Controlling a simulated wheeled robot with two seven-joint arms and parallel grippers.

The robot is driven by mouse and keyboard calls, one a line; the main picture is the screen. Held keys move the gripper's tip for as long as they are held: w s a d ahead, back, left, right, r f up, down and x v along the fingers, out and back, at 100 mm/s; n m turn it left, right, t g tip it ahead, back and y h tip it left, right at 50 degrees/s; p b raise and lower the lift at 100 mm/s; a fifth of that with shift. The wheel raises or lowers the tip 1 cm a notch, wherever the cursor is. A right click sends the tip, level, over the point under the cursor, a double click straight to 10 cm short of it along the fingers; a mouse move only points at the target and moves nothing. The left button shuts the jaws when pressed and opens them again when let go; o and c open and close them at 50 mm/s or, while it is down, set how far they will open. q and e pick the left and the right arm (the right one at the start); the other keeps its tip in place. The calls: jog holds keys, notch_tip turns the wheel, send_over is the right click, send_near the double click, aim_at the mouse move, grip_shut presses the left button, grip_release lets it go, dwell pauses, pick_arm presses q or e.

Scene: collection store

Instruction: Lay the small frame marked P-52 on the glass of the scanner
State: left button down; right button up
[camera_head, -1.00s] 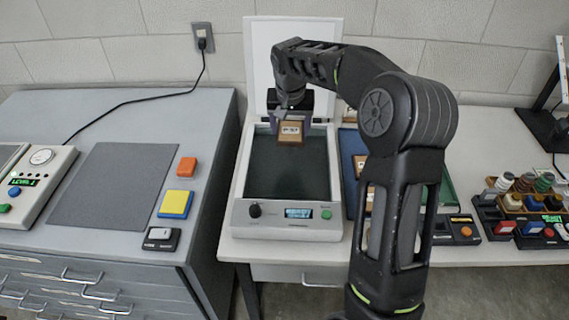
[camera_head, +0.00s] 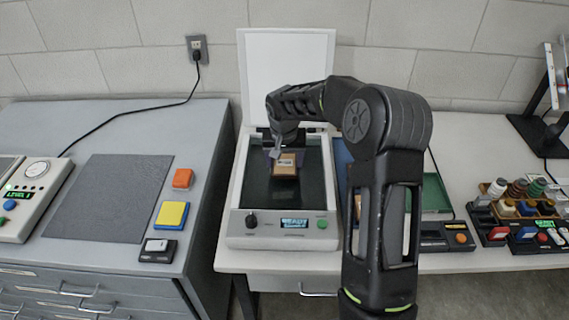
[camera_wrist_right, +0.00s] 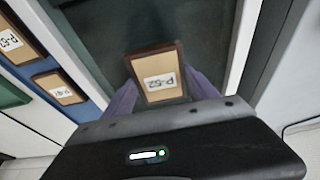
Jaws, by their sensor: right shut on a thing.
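The small frame marked P-52 (camera_wrist_right: 158,74) is a wooden-edged tan block with a white label. It also shows in the head view (camera_head: 285,165), over the dark glass (camera_head: 257,190) of the scanner. My right gripper (camera_head: 272,152) is shut on the frame, with its purple fingers on either side in the right wrist view. I cannot tell whether the frame touches the glass. The scanner (camera_head: 240,238) is a white box with its lid (camera_head: 287,75) standing open behind, a lit display reading READY, a black knob and a green button. My left gripper is not in view.
Other labelled frames (camera_wrist_right: 22,40) lie on a blue surface (camera_wrist_right: 84,112) beside the scanner, mostly hidden by my arm in the head view. A green tray (camera_head: 436,192) and racks of coloured items (camera_head: 520,215) stand at right. A grey cabinet (camera_head: 190,120) is at left.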

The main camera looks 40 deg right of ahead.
jog(key=shift+f, duration=0.85)
jog(key=shift+f, duration=0.2)
jog(key=o, duration=1.4)
jog(key=shift+r, duration=0.15)
jog(key=shift+r, duration=0.15)
jog(key=v, duration=1.2)
jog(key=shift+b, duration=0.45)
